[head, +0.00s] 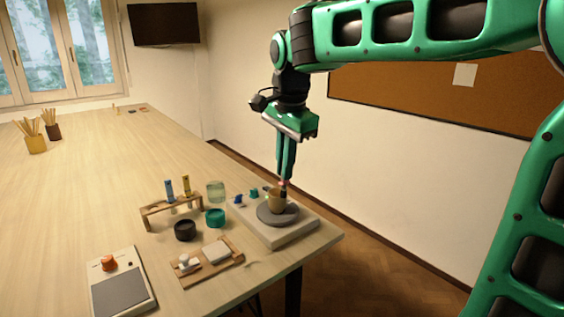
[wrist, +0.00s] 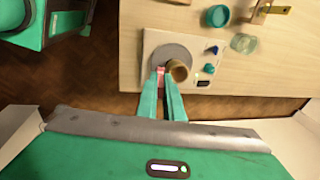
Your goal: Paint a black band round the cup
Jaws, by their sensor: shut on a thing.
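A tan cup (head: 273,203) stands upright on the grey round wheel (head: 277,215) of a pale base; in the wrist view the cup (wrist: 179,72) is near the wheel's lower right part. My gripper (head: 285,178) points down just above and beside the cup. It is shut on a small pinkish-red thing (wrist: 161,71), perhaps a brush. A dark part (head: 284,193) below the fingertips is at the cup's right side; I cannot tell whether it touches the cup. A black pot (head: 185,231) stands on the table left of the base. The cup's far side is hidden.
A teal pot (head: 215,218), a glass jar (head: 216,190) and a wooden rack (head: 158,210) with blue and yellow items stand left of the base. The table's left side is mostly clear.

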